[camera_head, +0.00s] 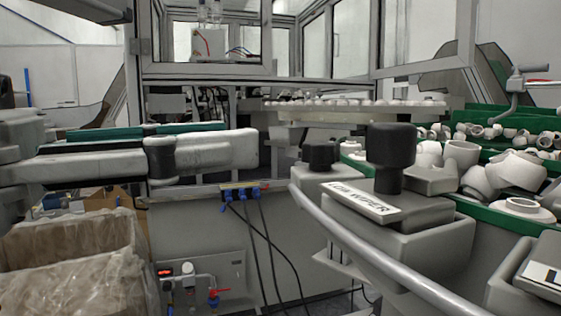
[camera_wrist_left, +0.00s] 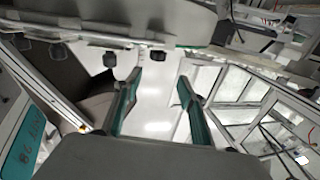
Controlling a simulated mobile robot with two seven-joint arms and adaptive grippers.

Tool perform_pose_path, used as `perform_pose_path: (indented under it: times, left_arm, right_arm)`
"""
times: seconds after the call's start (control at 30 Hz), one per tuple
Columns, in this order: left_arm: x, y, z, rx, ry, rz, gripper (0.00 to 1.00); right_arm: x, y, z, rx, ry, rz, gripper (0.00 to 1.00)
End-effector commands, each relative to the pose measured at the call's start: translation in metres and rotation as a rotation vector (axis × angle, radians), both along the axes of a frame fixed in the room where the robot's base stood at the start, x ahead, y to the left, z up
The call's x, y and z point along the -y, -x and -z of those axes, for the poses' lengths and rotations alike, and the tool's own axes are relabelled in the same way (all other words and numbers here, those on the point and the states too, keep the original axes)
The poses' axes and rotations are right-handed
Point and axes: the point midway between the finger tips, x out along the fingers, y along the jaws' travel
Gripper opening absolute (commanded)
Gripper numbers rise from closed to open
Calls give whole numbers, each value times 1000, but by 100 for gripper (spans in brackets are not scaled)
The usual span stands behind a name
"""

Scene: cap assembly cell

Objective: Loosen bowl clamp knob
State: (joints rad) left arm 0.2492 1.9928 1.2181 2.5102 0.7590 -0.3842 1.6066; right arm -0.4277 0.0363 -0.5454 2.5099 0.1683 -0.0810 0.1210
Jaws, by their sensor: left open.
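A large black knob (camera_head: 390,143) stands upright on a grey block with a white label, at the rim of the bowl feeder. A smaller black knob (camera_head: 320,156) stands on another grey block to its left. I cannot tell from the views which one is the bowl clamp knob. My left arm reaches in from the left in the head view and ends left of the knobs, apart from both. In the left wrist view my left gripper (camera_wrist_left: 157,92) is open, its teal-lined fingers spread with nothing between them. My right gripper is not seen.
The bowl's curved grey rail (camera_head: 365,254) runs across the front right. White caps and rings (camera_head: 515,170) lie on green surfaces at the right. A box with a clear plastic liner (camera_head: 75,255) stands at the lower left. A framed glass enclosure (camera_head: 325,45) rises behind.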

Motion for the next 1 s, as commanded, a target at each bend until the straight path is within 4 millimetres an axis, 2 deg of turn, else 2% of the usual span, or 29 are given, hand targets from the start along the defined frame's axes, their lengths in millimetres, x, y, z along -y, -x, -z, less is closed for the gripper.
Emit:
perform_pose_path:
  times: [0.07, 0.63, 0.7, 0.8, 1.0]
  left_arm:
    - [7, 0, 8, -33, 3, 14, 41]
    - [28, -10, 4, -32, 4, 16, 41]
    - [33, -14, 6, -34, 6, 16, 41]
    - [48, -25, 12, -40, 3, 17, 41]
    - [66, -38, 10, -38, 5, 15, 41]
  right_arm:
    - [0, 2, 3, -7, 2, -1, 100]
    - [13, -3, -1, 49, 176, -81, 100]
    - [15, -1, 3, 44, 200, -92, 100]
    - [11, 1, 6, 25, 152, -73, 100]
    - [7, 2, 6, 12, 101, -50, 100]
